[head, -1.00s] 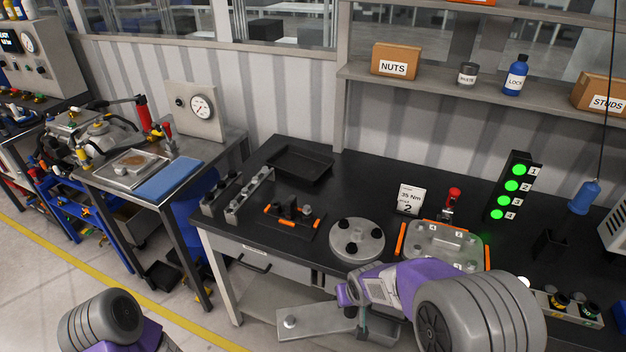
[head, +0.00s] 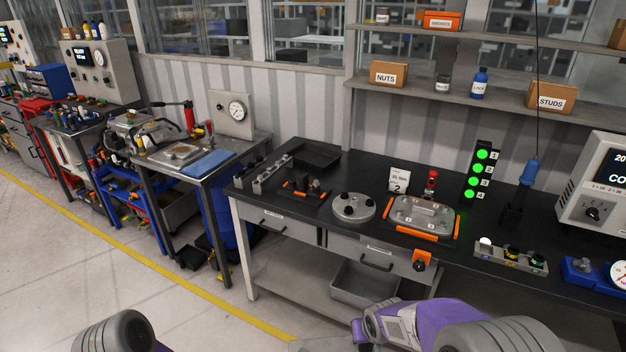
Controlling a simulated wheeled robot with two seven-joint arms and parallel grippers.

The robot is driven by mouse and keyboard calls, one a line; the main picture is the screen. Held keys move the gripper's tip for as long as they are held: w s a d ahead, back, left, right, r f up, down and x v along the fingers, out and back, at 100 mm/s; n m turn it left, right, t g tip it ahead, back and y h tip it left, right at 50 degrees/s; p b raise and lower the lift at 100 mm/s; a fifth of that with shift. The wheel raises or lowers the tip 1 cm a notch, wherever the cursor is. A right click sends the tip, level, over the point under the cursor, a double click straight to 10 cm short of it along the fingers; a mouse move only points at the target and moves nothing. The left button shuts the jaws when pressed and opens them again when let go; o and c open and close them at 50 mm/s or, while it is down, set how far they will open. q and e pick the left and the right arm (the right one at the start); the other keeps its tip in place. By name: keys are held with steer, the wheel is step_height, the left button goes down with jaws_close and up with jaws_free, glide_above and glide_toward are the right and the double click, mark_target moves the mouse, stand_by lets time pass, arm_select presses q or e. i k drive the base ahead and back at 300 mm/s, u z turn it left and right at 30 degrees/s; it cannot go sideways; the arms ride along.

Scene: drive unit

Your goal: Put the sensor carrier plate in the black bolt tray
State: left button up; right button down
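The black bolt tray (head: 313,157) lies empty at the back left of the dark workbench, against the wall side. A flat grey metal piece, which I take for the sensor carrier plate (head: 322,345), shows only as a sliver at the bottom edge of the head view. It sticks out to the left of my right gripper (head: 364,347), whose fingers are mostly cut off by the frame. The gripper holds it in front of the bench, well apart from the tray. My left gripper is out of view; only a link of that arm shows at bottom left.
Beside the tray stand metal socket rails (head: 272,172) and an orange-marked fixture (head: 303,190). A round plate with black knobs (head: 353,207) and an orange-edged housing (head: 422,215) stand further right. A side table (head: 200,163) is left of the bench. Floor in front is clear.

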mark_target(313, 157)
steer(key=u, duration=0.75)
steer(key=i, duration=1.85)
steer(key=z, duration=0.5)
